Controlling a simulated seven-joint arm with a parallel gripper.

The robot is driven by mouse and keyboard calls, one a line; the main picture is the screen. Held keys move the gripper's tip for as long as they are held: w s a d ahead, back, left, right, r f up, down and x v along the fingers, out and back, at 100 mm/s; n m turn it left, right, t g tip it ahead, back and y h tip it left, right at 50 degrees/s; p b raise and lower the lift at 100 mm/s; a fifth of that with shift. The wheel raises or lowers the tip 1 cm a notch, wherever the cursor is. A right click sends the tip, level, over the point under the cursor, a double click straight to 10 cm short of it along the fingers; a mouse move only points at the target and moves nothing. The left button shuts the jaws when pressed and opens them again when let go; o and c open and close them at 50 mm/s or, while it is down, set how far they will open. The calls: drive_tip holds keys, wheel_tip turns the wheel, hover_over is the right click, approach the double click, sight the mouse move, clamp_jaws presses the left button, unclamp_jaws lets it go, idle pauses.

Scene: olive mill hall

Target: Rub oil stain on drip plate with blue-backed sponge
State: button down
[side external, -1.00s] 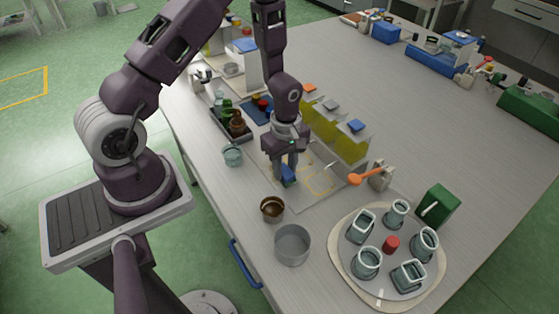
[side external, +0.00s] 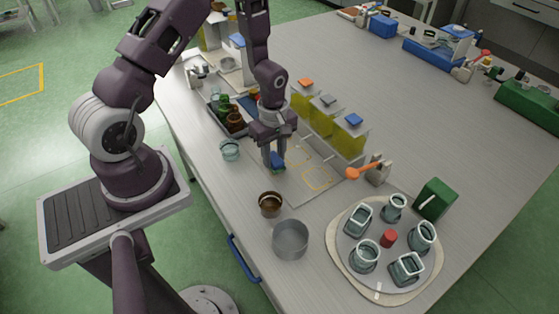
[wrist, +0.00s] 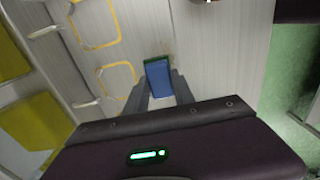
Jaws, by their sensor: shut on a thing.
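My gripper (side external: 276,161) is shut on the blue-backed sponge (side external: 278,167), low over the drip plate. In the wrist view the sponge (wrist: 158,80) shows its blue back and a thin green edge between my fingertips (wrist: 160,88). It looks close to or on the plate; I cannot tell if it touches. The drip plate (side external: 296,192) is a flat pale grey sheet with yellow square outlines, which also show in the wrist view. A faint yellowish-brown mark (wrist: 170,53) lies just beyond the sponge, possibly the oil stain; most of it may be hidden.
Oil-filled containers with coloured lids (side external: 323,117) line the plate's far side. A glass jar (side external: 229,149), a brown pot (side external: 270,204) and a grey pot (side external: 290,239) stand nearer. An orange spoon (side external: 362,171) and a round tray of jars (side external: 342,271) are right.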

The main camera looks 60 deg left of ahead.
drive_tip(key=shift+a, duration=2.35)
drive_tip(key=shift+a+f, duration=0.15)
drive_tip(key=shift+a, duration=0.2)
drive_tip(key=shift+d, duration=5.15)
drive_tip(key=shift+d+r, duration=0.25)
drive_tip(key=shift+d, duration=0.25)
wheel_tip(320, 180, up, 8)
drive_tip(key=shift+f, duration=0.15)
